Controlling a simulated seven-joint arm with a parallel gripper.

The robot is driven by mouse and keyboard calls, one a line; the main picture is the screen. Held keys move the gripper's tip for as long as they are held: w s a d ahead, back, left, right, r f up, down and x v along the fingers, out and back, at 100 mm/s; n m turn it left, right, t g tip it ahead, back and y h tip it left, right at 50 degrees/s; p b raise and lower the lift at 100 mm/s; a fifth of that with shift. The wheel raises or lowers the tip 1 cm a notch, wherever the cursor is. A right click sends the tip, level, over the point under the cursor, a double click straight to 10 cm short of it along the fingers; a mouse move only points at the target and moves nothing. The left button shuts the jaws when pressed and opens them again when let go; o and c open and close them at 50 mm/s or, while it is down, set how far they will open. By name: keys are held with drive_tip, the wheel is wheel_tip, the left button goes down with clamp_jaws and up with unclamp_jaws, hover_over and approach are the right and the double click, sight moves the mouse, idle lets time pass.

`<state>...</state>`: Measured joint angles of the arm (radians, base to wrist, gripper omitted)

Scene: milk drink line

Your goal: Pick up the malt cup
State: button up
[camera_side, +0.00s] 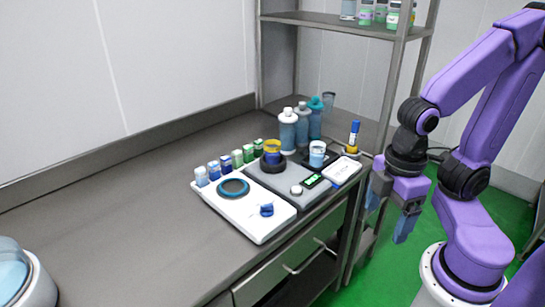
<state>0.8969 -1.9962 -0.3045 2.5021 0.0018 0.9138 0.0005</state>
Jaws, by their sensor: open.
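Two cup-like vessels stand on the bench, and I cannot tell which one is the malt cup. One is a clear cup (317,155) with blue contents, on a dark pad at the right. The other is a yellow and blue cup (272,151), seated on a dark round base on the grey unit. My gripper (387,222) is open and empty, pointing down over the green floor off the bench's right edge. It is apart from both cups, to their right and lower in the picture.
A white tray (238,214) holds a blue ring (233,187) and a small dark-blue piece (267,210). Several small coloured vials (225,163) line its back. Tall bottles (288,130) stand behind. A white device (341,171) is near the bench's right edge. The bench's left part is mostly clear.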

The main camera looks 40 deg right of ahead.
drive_tip(key=n+t+h, duration=0.5)
drive_tip(key=n+h, duration=0.5)
drive_tip(key=h, duration=0.3)
approach(274, 148)
drive_tip(key=x, duration=0.9)
drive_tip(key=w+a+f+x, duration=0.1)
drive_tip(key=x, duration=0.4)
drive_tip(key=shift+w+d, duration=0.2)
drive_tip(key=shift+d, duration=0.15)
drive_tip(key=c, duration=1.3)
drive_tip(key=shift+r, duration=0.15)
